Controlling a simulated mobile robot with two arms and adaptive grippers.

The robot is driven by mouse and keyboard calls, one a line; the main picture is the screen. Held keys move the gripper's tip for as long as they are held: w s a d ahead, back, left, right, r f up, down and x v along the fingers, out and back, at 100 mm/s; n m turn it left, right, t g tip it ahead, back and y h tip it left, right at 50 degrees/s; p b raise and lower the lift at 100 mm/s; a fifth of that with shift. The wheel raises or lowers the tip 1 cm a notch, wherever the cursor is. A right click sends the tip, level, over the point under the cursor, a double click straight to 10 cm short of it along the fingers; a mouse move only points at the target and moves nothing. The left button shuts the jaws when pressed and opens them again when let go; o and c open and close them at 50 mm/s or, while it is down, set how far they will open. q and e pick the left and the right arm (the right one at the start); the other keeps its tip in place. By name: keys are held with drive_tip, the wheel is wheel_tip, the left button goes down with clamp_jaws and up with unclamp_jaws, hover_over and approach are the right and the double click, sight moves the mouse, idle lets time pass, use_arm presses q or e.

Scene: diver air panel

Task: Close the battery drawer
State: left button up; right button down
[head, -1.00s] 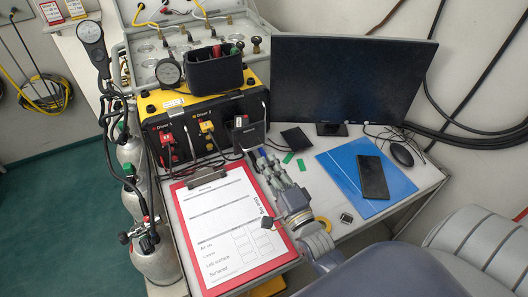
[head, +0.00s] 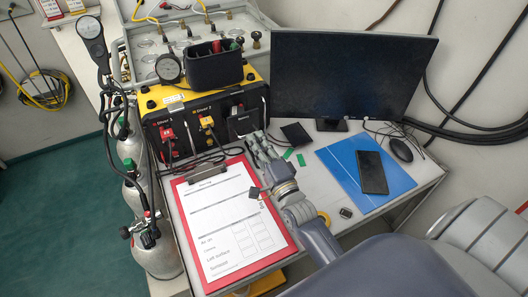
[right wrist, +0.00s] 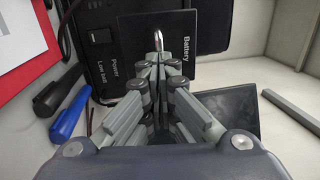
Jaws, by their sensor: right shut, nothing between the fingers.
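The battery drawer (head: 243,123) is the dark front marked "Battery" at the right end of the black and yellow air panel (head: 186,108). My left gripper is not in view.
A red clipboard (head: 284,215) lies left of my right arm. A black pen (right wrist: 58,90) and a blue pen (right wrist: 70,115) lie beside the fingers. A dark flat pad (right wrist: 228,108) lies to the right. A monitor (head: 350,75) stands behind, with a blue folder (head: 335,170) further right.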

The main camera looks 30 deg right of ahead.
sight(249, 128)
drive_tip(key=w+b, duration=0.1)
drive_tip(key=w, duration=0.6)
drive_tip(key=shift+d+b, duration=0.2)
drive_tip(key=shift+b, duration=0.15)
drive_tip(key=shift+r, duration=0.15)
drive_tip(key=shift+s, duration=0.1)
